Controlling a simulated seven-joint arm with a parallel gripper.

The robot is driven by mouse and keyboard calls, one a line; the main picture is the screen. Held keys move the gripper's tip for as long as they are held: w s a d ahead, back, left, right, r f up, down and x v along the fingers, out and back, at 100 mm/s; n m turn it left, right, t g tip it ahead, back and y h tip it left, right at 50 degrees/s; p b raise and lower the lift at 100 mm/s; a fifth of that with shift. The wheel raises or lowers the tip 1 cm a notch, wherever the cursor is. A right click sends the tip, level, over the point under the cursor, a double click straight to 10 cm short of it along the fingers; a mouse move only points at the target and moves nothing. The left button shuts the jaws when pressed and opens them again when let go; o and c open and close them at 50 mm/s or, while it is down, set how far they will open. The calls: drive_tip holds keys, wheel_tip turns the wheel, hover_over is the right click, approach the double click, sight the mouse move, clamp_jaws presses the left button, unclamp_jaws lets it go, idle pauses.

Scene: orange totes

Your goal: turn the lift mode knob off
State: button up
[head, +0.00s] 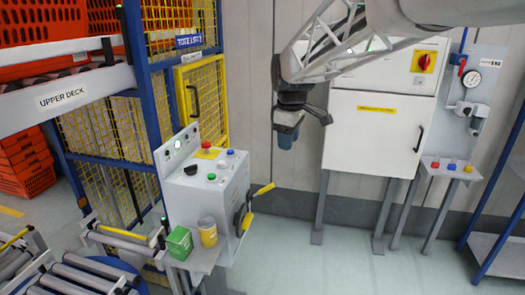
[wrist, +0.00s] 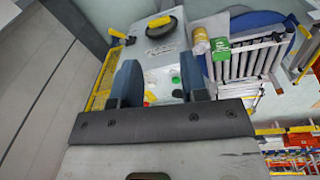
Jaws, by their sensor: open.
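A grey control box (head: 205,190) stands at the left centre in the head view. On its sloped top are a black knob (head: 191,170), a red mushroom button on a yellow plate (head: 207,147), a green button (head: 211,177) and small blue and red buttons. I cannot read which control is the lift mode knob; the black knob looks likeliest. My gripper (head: 289,128) hangs in the air to the right of the box and above it, touching nothing. In the wrist view my gripper (wrist: 160,82) is open and empty, with the box's buttons showing between its fingers.
A yellow-and-black crank handle (head: 245,212) sticks out from the box's right side. A green carton (head: 179,242) and a yellow jar (head: 207,232) stand in front. Yellow mesh fencing (head: 200,100) rises behind. A white cabinet (head: 370,135) stands at right.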

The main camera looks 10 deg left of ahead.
drive_tip(key=w+a+f+n, duration=0.2)
drive_tip(key=w+a+n, duration=0.1)
drive_tip(key=a, duration=0.6)
drive_tip(key=w+a+f+n, duration=0.2)
drive_tip(key=w+a+n, duration=0.15)
drive_tip(key=a, duration=0.55)
drive_tip(key=n+g, duration=0.1)
drive_tip(key=n, duration=0.4)
hover_over(190, 166)
wheel_tip(190, 166, down, 7)
drive_tip(key=shift+w, duration=0.15)
drive_tip(key=shift+f, duration=0.15)
drive_tip(key=shift+f, duration=3.75)
clamp_jaws()
